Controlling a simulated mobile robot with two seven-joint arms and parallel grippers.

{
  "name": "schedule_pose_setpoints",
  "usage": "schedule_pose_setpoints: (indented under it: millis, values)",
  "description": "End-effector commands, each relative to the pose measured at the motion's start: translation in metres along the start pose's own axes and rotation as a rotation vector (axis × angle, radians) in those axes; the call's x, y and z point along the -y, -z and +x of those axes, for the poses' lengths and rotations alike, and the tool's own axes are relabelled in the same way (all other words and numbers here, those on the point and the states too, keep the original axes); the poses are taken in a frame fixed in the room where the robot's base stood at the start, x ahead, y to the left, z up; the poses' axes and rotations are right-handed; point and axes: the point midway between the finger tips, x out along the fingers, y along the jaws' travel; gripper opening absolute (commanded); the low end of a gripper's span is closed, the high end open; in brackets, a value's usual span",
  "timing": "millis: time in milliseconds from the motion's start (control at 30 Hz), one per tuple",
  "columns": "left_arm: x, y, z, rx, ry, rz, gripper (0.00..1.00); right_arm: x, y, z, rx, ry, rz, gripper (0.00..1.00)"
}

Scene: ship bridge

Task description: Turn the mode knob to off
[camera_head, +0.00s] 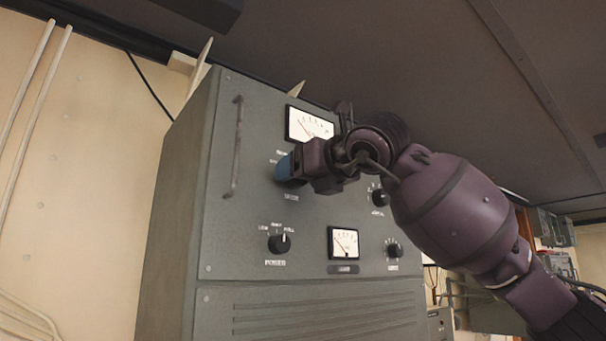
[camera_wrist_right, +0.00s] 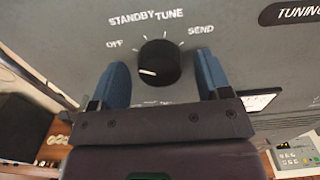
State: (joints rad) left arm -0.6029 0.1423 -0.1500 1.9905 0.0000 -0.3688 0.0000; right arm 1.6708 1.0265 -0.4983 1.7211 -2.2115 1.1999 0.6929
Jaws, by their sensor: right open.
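The mode knob (camera_wrist_right: 159,62) is a round black knob on the grey panel, in the right wrist view. Labels OFF, STANDBY, TUNE and SEND arc around it from left to right. My right gripper (camera_wrist_right: 161,76) is open, with one blue finger on each side of the knob; a gap shows on both sides. In the head view my right gripper (camera_head: 286,168) is at the panel above the MODE label and hides the knob. My left gripper is not in view.
The tall grey cabinet (camera_head: 175,210) has a vertical handle (camera_head: 235,147) on the left. Other knobs, including the power knob (camera_head: 279,243), and two meters, upper (camera_head: 309,125) and lower (camera_head: 344,243), are around the gripper. A cream wall is at left.

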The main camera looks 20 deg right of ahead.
Motion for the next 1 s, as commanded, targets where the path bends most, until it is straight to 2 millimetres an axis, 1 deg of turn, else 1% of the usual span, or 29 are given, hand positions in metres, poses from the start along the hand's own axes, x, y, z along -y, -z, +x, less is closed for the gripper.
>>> schedule_pose_setpoints:
  millis: [167,267,600,700,833,1000]
  values:
    - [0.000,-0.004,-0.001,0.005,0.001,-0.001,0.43,0.001,0.000,-0.005,0.001,0.001,0.001,0.71]
    - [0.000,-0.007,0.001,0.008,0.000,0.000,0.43,0.001,0.001,-0.016,0.003,0.000,0.000,0.71]
    - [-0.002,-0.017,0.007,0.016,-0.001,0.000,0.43,0.001,0.001,-0.076,0.001,0.001,-0.001,0.71]
    - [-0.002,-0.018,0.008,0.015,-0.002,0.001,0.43,0.001,0.001,-0.090,0.001,0.000,-0.001,0.71]
    - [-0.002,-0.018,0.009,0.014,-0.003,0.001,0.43,0.000,0.001,-0.102,0.000,0.001,-0.001,0.71]
    - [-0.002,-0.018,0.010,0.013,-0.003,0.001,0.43,0.000,0.000,-0.108,0.000,0.000,0.000,0.71]
